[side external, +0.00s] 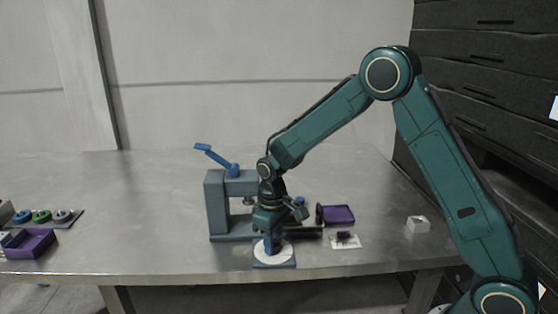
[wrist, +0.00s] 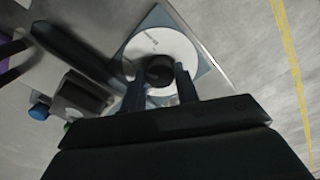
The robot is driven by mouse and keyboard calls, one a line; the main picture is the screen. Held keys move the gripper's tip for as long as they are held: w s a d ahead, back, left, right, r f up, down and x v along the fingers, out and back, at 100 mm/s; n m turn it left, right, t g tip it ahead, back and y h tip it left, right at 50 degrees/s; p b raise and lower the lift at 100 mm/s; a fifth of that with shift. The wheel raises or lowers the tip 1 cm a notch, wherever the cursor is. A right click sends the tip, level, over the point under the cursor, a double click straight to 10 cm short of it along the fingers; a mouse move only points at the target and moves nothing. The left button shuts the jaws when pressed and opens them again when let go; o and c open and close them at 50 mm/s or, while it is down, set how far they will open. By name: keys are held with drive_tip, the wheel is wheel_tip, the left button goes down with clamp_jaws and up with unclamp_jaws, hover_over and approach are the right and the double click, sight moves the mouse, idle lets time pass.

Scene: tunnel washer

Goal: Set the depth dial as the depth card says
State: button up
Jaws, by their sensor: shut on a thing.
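The depth dial (side external: 259,256) is a white disc on a square blue-grey base (side external: 274,265) near the table's front edge. In the wrist view the white disc (wrist: 176,44) shows faint dark markings, too small to read, and a dark round knob (wrist: 159,71) at its middle. My gripper (side external: 271,248) points down over the dial. In the wrist view its two fingers (wrist: 160,78) are shut on the knob, one on each side. A white card (side external: 345,242), likely the depth card, lies right of the dial with a small purple piece (side external: 344,235) on it. Its writing is not legible.
A blue-grey press frame (side external: 216,205) with a blue lever (side external: 216,158) stands just behind and left of the dial. A purple tray (side external: 339,215) and a white cube (side external: 417,225) are to the right. A purple box (side external: 30,244) and coloured rings (side external: 41,216) sit far left.

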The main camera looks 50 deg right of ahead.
drive_tip(key=shift+n, duration=0.5)
drive_tip(key=o, duration=1)
drive_tip(key=shift+r, duration=6.95)
drive_tip(key=shift+s+r, duration=0.1)
